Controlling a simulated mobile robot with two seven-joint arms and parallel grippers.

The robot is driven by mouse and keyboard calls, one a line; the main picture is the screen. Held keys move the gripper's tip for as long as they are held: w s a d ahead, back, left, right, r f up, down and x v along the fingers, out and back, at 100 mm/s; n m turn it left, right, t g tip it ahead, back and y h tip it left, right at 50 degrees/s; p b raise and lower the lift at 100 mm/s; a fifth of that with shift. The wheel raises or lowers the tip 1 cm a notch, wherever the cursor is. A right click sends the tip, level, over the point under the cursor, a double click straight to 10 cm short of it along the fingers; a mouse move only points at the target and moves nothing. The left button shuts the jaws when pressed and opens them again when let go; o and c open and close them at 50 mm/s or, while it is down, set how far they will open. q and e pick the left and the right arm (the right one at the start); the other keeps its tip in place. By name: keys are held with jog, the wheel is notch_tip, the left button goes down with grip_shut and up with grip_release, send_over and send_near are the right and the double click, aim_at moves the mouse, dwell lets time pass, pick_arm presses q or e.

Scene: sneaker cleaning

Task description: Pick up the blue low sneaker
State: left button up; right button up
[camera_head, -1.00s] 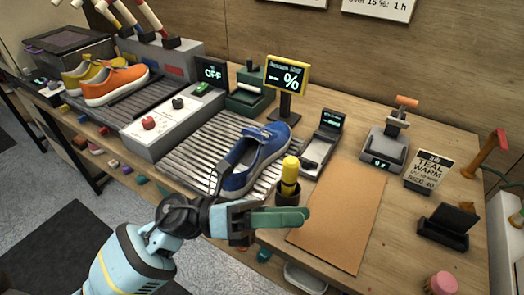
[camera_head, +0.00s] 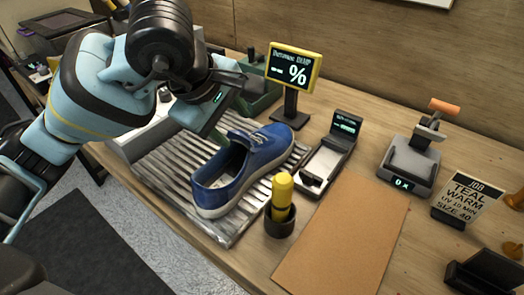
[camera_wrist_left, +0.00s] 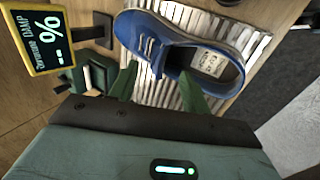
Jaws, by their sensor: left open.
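The blue low sneaker (camera_head: 240,168) with a white sole sits upright on the ribbed metal tray (camera_head: 165,163) at the middle of the table. It also shows at the top of the left wrist view (camera_wrist_left: 190,45), with its opening and insole visible. My left gripper (camera_head: 215,125) hangs above and just behind the sneaker, at its left. In the left wrist view its two green fingers (camera_wrist_left: 160,85) are apart, with the near side of the sneaker just beyond them and nothing held. My right gripper is not in view.
A damp-meter sign (camera_head: 295,67) on a post stands behind the sneaker. A yellow-topped tool in a dark cup (camera_head: 280,222) stands close in front at the right. A flat black-and-silver device (camera_head: 330,155) and a brown mat (camera_head: 345,235) lie to the right.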

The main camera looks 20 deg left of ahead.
aim_at(241, 135)
pick_arm(q)
jog(key=shift+a+r, duration=0.1)
jog(key=shift+r, duration=0.05)
jog(key=shift+f, duration=0.75)
jog(key=shift+w+x, duration=0.25)
jog(key=shift+x, duration=2.7)
jog(key=shift+r, duration=0.15)
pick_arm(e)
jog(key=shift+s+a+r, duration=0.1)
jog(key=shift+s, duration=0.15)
pick_arm(q)
grip_shut()
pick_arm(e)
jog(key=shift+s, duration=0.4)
pick_arm(q)
jog(key=shift+r, duration=0.1)
